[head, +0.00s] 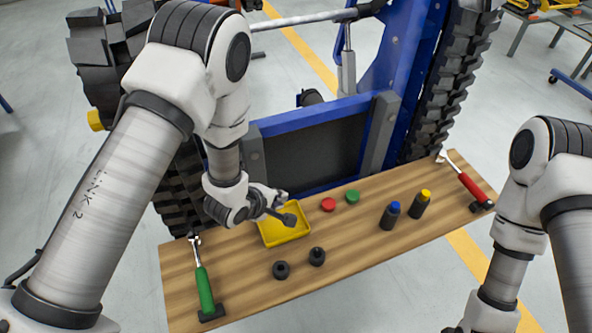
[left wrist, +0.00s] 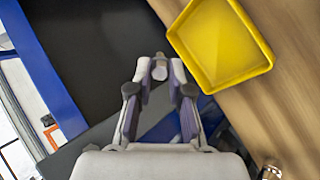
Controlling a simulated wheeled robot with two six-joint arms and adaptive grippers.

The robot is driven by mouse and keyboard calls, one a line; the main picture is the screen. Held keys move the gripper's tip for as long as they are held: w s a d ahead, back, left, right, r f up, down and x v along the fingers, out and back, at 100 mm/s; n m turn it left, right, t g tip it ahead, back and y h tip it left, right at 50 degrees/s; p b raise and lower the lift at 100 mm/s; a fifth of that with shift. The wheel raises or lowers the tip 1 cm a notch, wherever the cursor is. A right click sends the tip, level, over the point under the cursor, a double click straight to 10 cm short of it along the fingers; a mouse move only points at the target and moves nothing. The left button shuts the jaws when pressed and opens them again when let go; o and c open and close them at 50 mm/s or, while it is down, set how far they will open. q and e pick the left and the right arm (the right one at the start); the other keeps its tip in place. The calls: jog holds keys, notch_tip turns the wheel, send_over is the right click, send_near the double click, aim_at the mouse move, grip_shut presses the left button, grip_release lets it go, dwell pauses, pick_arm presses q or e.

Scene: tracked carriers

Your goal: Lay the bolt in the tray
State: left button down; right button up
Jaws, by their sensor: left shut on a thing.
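The yellow tray (head: 285,240) sits on the wooden board; it looks empty in the left wrist view (left wrist: 218,48). My left gripper (head: 281,210) is above the tray's far side in the head view. In the left wrist view my left gripper (left wrist: 160,72) is shut on a small grey bolt (left wrist: 159,70) at its fingertips, just left of the tray's edge and apart from it.
The board (head: 350,245) also holds a green-handled tool (head: 204,290), a red-handled tool (head: 470,185), two black knobs (head: 317,256), red (head: 328,204) and green (head: 352,196) discs, and blue-topped (head: 390,215) and yellow-topped (head: 420,204) cylinders. A blue tracked carrier stands behind.

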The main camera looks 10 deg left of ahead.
pick_arm(q)
jog(key=shift+m, duration=0.3)
jog(key=shift+s+r, duration=0.1)
jog(key=shift+s, duration=0.35)
jog(key=shift+s+a+r, duration=0.1)
jog(key=shift+s+r, duration=0.05)
jog(key=shift+s, duration=0.1)
jog(key=shift+w, duration=0.1)
notch_tip(320, 180, down, 9)
jog(key=b, duration=0.5)
jog(key=shift+w, duration=0.1)
pick_arm(e)
jog(key=f, duration=0.4)
jog(key=shift+s+f, duration=0.2)
jog(key=shift+f, duration=0.2)
pick_arm(q)
jog(key=c, duration=1)
grip_release()
